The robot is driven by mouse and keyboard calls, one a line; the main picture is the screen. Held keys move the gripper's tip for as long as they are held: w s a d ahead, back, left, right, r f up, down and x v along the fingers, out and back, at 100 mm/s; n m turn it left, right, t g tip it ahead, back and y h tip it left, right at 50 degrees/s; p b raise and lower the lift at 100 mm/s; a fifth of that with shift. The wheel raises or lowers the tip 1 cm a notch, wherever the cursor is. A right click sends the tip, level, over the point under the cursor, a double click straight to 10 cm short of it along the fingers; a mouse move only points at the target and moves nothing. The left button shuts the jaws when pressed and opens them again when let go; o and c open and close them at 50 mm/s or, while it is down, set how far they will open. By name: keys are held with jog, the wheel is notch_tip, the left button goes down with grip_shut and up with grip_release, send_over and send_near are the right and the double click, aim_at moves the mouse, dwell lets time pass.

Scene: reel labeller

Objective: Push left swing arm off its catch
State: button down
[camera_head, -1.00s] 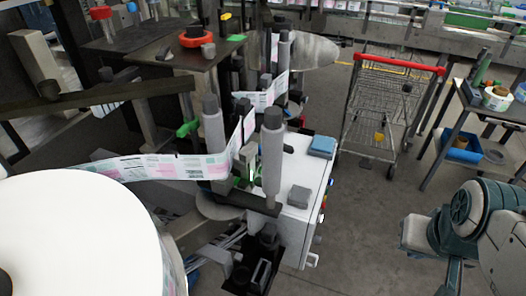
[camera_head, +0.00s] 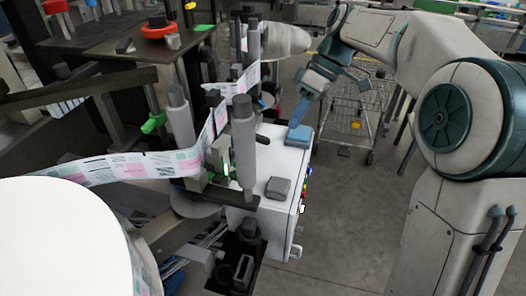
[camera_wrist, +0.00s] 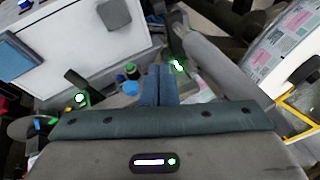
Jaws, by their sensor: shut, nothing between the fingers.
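My gripper (camera_head: 299,112) is shut and empty, its blue fingertips pointing down above the white cabinet near the blue pad. In the wrist view the closed fingers (camera_wrist: 158,86) show at the centre. A dark arm-like bar (camera_head: 222,192) sits at the base of the front grey roller (camera_head: 244,150), beside small green parts (camera_head: 218,179); a second grey roller (camera_head: 181,118) stands to its left. In the wrist view a grey roller (camera_wrist: 218,68) lies right of the fingers. I cannot tell which part is the left swing arm, and its catch is not clear.
The white cabinet (camera_head: 277,165) carries a blue pad (camera_head: 299,134) and a grey block (camera_head: 278,187). A printed label web (camera_head: 150,167) runs from the large white reel (camera_head: 65,235) past the rollers. A shopping cart (camera_head: 350,115) stands behind; open floor (camera_head: 345,220) lies right of the cabinet.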

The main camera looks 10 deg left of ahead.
jog(key=s+a+f+n+g+p, duration=0.1)
jog(key=s+a+f+n+p, duration=0.1)
jog(key=s+a+f, duration=0.3)
notch_tip(320, 180, down, 3)
jog(key=shift+s+a+n+y, duration=0.3)
jog(key=shift+s+a+y, duration=0.1)
jog(key=shift+a, duration=0.8)
jog(key=shift+s+f, duration=0.1)
jog(key=shift+s, duration=0.05)
